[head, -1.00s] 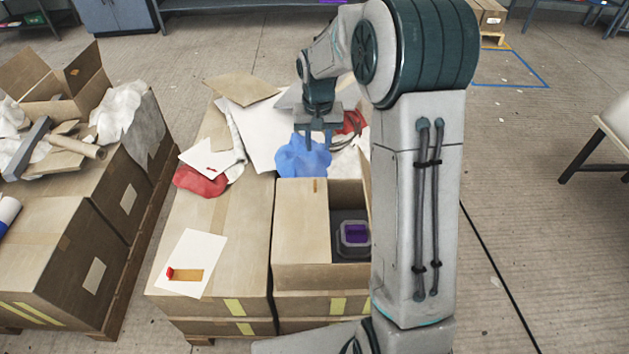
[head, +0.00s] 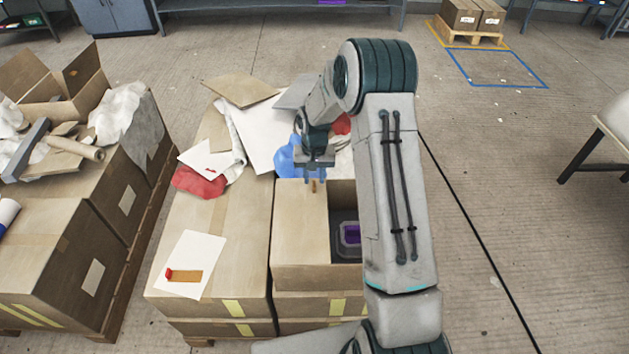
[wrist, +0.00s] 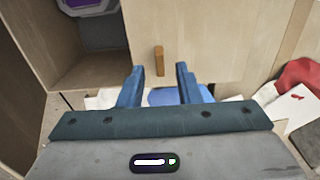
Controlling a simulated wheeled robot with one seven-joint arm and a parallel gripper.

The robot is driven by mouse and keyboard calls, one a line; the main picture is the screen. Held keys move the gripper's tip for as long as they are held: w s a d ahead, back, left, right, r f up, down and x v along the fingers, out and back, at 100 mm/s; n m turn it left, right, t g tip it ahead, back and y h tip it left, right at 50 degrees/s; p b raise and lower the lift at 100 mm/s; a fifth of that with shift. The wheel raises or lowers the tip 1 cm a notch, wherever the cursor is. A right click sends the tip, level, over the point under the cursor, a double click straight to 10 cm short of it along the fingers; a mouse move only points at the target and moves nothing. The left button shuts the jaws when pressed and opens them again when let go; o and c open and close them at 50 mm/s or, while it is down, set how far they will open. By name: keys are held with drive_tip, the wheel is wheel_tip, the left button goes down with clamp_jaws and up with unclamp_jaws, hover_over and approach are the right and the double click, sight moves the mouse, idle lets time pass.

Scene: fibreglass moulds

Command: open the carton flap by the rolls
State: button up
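A brown carton (head: 300,262) stands at the front, its left half covered by a flat flap (head: 292,215) and its right half open. A small orange-brown tab (head: 314,185) stands on the flap near its far edge; the wrist view shows the tab (wrist: 159,60) on the pale flap (wrist: 205,40). My gripper (head: 315,179) is at the far edge of the flap, pointing down. In the wrist view its two blue fingers (wrist: 160,68) are apart, with the tab in line with the gap between them. I cannot tell whether they touch the flap.
A grey case with a purple inside (head: 349,234) sits in the carton's open half, partly behind my arm. Blue cloth (head: 284,160), a red bundle (head: 198,181) and loose sheets (head: 262,138) lie behind. A cardboard roll (head: 78,148) lies on the left stack.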

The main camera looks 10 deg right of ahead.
drive_tip(key=shift+f, duration=1.35)
clamp_jaws()
drive_tip(key=shift+r, duration=0.15)
